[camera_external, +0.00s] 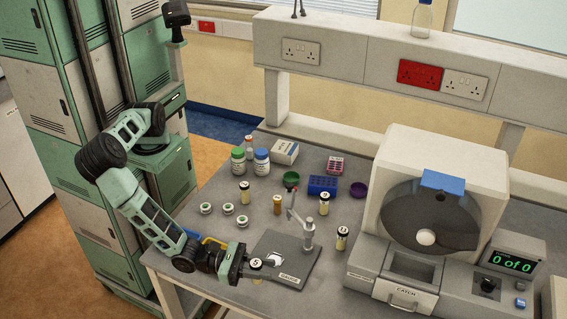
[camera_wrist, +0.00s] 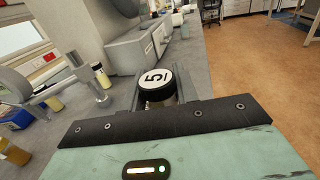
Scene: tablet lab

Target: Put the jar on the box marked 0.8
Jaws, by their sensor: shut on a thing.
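My gripper (camera_external: 247,265) is at the front edge of the grey bench, shut on a jar (camera_external: 256,273) with a black-rimmed white lid. The lid (camera_wrist: 155,76) reads 5 in the wrist view, and the jar is upright between the fingers (camera_wrist: 157,98), which hide most of its body. I cannot read 0.8 on any box. A white carton (camera_external: 285,152) stands at the back, its print too small to read.
A dark plate (camera_external: 272,243) with an upright metal stand (camera_external: 308,235) lies right beside my gripper. A large white machine (camera_external: 440,190) fills the right. Several flat round pieces (camera_external: 228,209), an amber vial (camera_external: 277,204) and a blue rack (camera_external: 322,185) occupy the bench.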

